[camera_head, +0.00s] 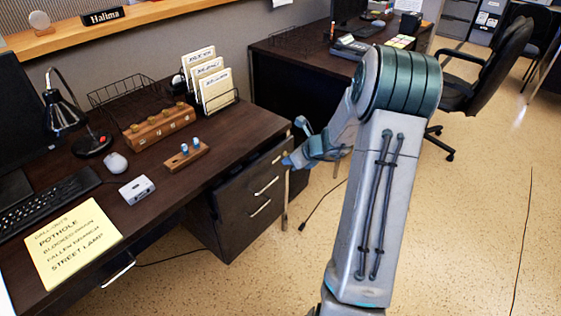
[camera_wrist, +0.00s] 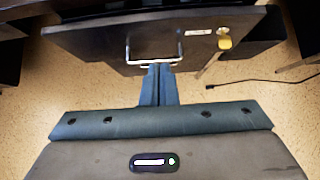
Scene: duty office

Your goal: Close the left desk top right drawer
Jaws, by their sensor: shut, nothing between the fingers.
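The left desk (camera_head: 225,140) is dark wood, with a drawer pedestal (camera_head: 235,215) under its right end. In the wrist view, a dark drawer front (camera_wrist: 95,48) with a silver loop handle (camera_wrist: 180,52) lies just ahead. My gripper (camera_head: 288,161) is shut and empty at the drawer's right side. In the wrist view its fingertips (camera_wrist: 158,68) are at the handle's lower bar; contact is unclear.
A black cable (camera_head: 320,205) lies on the floor. A second desk (camera_head: 290,50) and a black office chair (camera_head: 490,70) stand behind. Open floor (camera_head: 470,220) lies to the right.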

